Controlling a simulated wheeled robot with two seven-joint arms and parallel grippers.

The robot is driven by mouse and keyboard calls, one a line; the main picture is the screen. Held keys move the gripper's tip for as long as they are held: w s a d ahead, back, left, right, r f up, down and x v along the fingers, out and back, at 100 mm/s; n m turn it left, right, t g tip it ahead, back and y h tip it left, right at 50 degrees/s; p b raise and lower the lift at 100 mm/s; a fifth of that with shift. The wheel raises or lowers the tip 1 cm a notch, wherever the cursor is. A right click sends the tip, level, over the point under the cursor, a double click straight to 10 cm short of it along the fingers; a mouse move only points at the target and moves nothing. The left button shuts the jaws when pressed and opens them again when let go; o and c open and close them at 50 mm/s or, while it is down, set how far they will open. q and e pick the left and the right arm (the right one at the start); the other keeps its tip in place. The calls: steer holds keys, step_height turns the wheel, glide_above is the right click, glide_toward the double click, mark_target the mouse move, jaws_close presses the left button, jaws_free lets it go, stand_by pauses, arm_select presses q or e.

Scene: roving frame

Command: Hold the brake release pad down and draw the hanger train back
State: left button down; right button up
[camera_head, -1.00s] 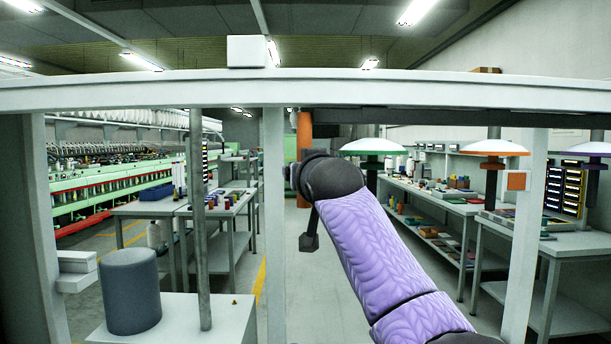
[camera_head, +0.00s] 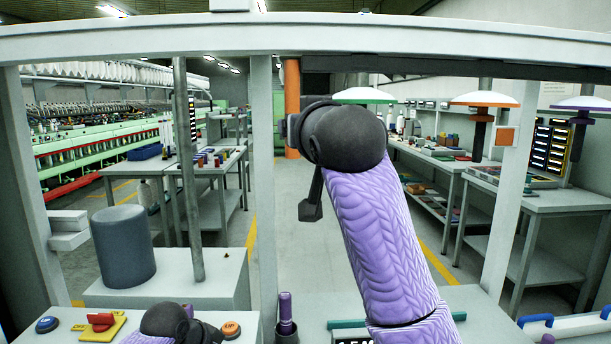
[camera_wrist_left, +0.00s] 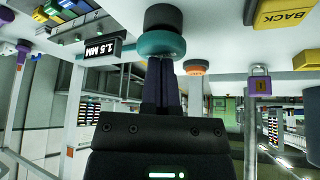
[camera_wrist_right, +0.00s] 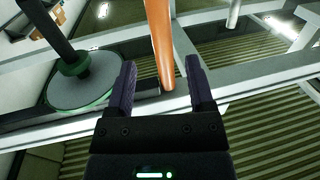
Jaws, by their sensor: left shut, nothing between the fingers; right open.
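Hanger discs with green (camera_head: 364,96), orange (camera_head: 484,100) and purple (camera_head: 590,103) rims hang at right in the head view. The green-rimmed disc (camera_wrist_right: 85,80) on its dark rod is left of my right gripper (camera_wrist_right: 160,85), which is open and empty. My left gripper (camera_wrist_left: 162,62) is shut with nothing between its fingers. Its tips reach a teal round pad (camera_wrist_left: 162,46) with a black part; I cannot tell whether they touch or press it, or whether it is the brake pad. In the head view my left arm is low at left; its fingertips are hidden.
A pale overhead beam (camera_head: 200,37) and uprights frame the view. A grey cylinder (camera_head: 123,247) stands on a white block at left. Blue (camera_head: 47,324) and orange (camera_head: 230,330) buttons and a red-and-yellow control (camera_head: 101,321) sit low in front. An orange column (camera_head: 291,100) stands behind.

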mark_target(384, 98)
steer(key=s+d+r+m, duration=0.1)
steer(key=d+m, duration=0.2)
steer(key=s+d+r+m, duration=0.1)
steer(key=d+r+m, duration=0.1)
steer(key=d+m, duration=0.1)
steer(key=s+d+r+m, duration=0.1)
steer(key=d+m, duration=0.3)
steer(key=d, duration=0.1)
steer(key=shift+d+r, duration=0.15)
steer(key=shift+d, duration=0.1)
steer(key=c, duration=0.7)
steer(key=s+d+m, duration=0.1)
steer(key=d+m, duration=0.1)
steer(key=s+d+r+m, duration=0.1)
steer(key=d+m, duration=0.1)
steer(key=s+d+r+m+y, duration=0.1)
steer(key=s+d+m, duration=0.1)
steer(key=d+m, duration=0.1)
steer(key=shift+s, duration=0.1)
jaws_close()
steer(key=x, duration=0.4)
steer(key=a+x, duration=0.1)
steer(key=x, duration=0.3)
steer(key=a+x, duration=0.1)
steer(key=x, duration=0.3)
steer(key=shift+s+a, duration=0.25)
steer(key=shift+w+a, duration=0.15)
steer(key=shift+a, duration=0.1)
